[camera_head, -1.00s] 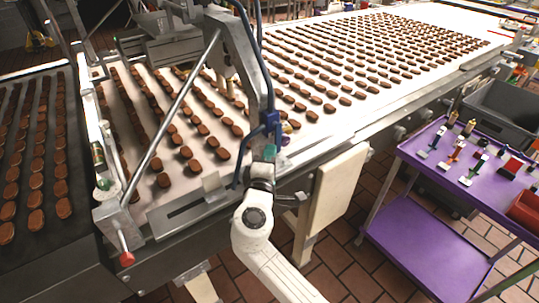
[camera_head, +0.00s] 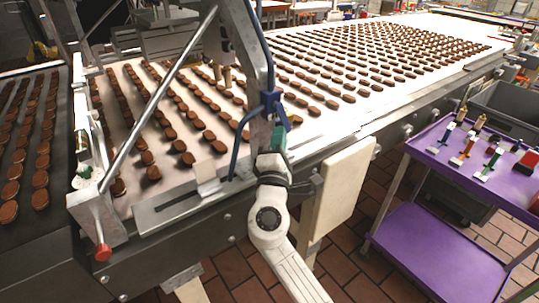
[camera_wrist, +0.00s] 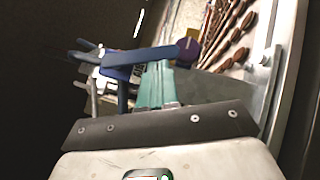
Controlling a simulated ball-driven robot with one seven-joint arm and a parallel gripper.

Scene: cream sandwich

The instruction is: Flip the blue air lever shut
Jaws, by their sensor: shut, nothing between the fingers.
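The blue air lever (camera_head: 273,102) is on the blue valve at the upright metal frame over the conveyor edge. In the wrist view the lever (camera_wrist: 152,58) is a flat blue bar lying nearly level across the top of the fingers, with the blue valve body (camera_wrist: 122,92) below its left part. My gripper (camera_head: 279,138) has teal fingers and is just below the lever in the head view. In the wrist view the fingers (camera_wrist: 158,70) are together and empty, their tips at the bar's right part. I cannot tell whether they touch it.
The conveyor (camera_head: 205,165) carries rows of brown biscuits behind the frame. A blue hose (camera_head: 240,140) hangs left of my gripper. A cream box (camera_head: 340,192) is fixed under the conveyor edge to the right. A purple cart (camera_head: 425,250) with small tools stands farther right.

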